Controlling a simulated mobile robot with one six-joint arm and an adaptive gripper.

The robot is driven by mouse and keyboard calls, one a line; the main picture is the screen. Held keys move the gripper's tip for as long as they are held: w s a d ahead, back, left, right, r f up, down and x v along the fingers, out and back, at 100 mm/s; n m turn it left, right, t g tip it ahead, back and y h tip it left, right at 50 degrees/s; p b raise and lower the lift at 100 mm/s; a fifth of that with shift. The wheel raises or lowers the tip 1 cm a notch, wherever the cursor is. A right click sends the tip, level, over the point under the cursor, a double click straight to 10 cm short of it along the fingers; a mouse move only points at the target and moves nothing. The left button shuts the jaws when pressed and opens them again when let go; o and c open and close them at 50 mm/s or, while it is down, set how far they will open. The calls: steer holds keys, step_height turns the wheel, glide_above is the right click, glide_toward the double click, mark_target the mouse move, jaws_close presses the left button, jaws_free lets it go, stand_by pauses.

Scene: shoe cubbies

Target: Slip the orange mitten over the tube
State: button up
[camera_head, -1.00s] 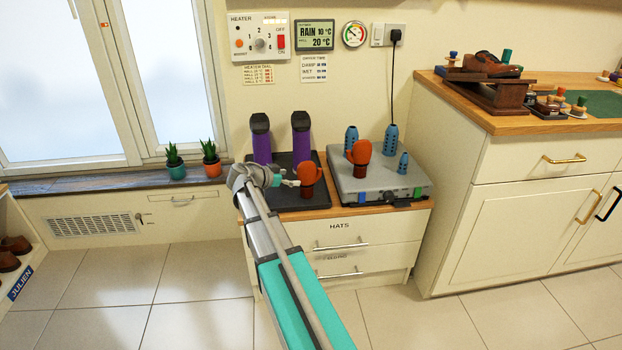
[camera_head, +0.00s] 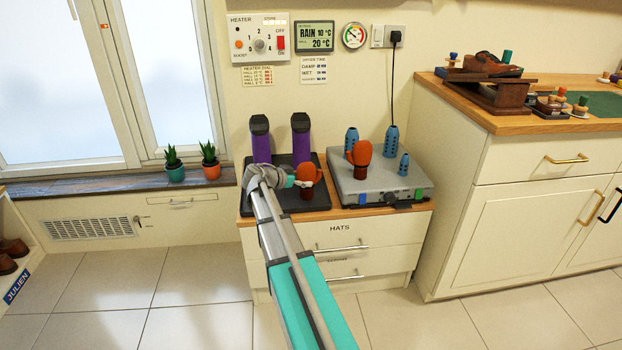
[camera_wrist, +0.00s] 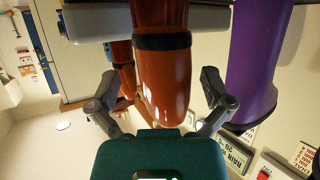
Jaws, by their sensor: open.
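An orange mitten (camera_head: 308,174) with a dark brown cuff stands upright at the front right of the black mat (camera_head: 265,202). A second orange mitten (camera_head: 359,152) stands on the grey dryer box (camera_head: 365,188), and what is under it is hidden. Blue perforated tubes (camera_head: 391,139) stand bare on the box. My gripper (camera_head: 298,183) is at the mitten on the mat. In the wrist view the open fingers (camera_wrist: 160,92) lie either side of that mitten (camera_wrist: 164,80), and I see no clear contact. The second mitten (camera_wrist: 122,66) shows behind it.
Two purple boots (camera_head: 301,142) stand upside down at the back of the mat. Potted cacti (camera_head: 210,165) sit on the sill at left. A wooden counter (camera_head: 470,105) with a brown shoe rises at right. A black cord runs down the wall behind the dryer.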

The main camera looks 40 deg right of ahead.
mark_target(307, 164)
steer(key=shift+x, duration=1.05)
steer(key=c, duration=1.1)
steer(key=shift+r, duration=0.15)
step_height(307, 164, up, 10)
steer(key=p, duration=0.9)
steer(key=shift+p, duration=0.3)
steer(key=shift+s, duration=0.15)
